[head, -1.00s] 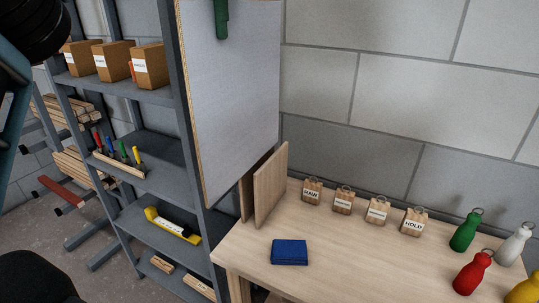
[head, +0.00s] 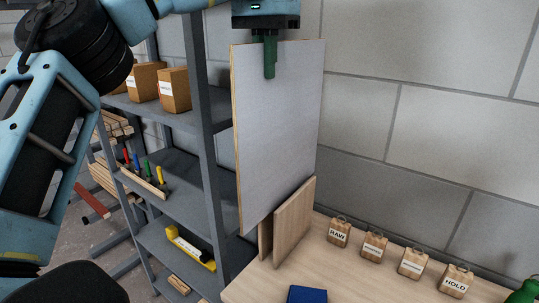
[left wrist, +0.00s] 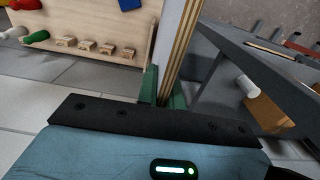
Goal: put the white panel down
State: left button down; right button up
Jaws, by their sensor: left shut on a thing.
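The white panel (head: 280,120) hangs upright, with a pale wooden edge along its left side. My left gripper (head: 269,58) is above it and shut on its top edge, one green finger showing on the near face. In the left wrist view the panel (left wrist: 182,48) runs edge-on away from the gripper (left wrist: 163,92), between the two green fingers. The panel's lower part is close to two upright wooden boards (head: 294,222) on the table. The nearer board overlaps the panel's lower right in the picture; I cannot tell whether they touch. My right gripper is out of view.
The wooden table (head: 335,278) carries the boards, several labelled wooden blocks (head: 411,263), a blue cloth-like item (head: 306,294) and a green bottle (head: 524,293). A grey shelf rack (head: 207,130) with boxes and tools stands close on the left. A block wall (head: 430,100) is behind.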

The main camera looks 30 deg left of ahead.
pick_arm(q)
notch_tip(320, 180, down, 15)
dwell(0.8)
jog(key=shift+f, duration=0.15)
jog(key=shift+f, duration=0.5)
jog(key=c, duration=1.9)
grip_release()
jog(key=o, duration=0.4)
jog(key=shift+c, duration=0.2)
notch_tip(320, 180, up, 13)
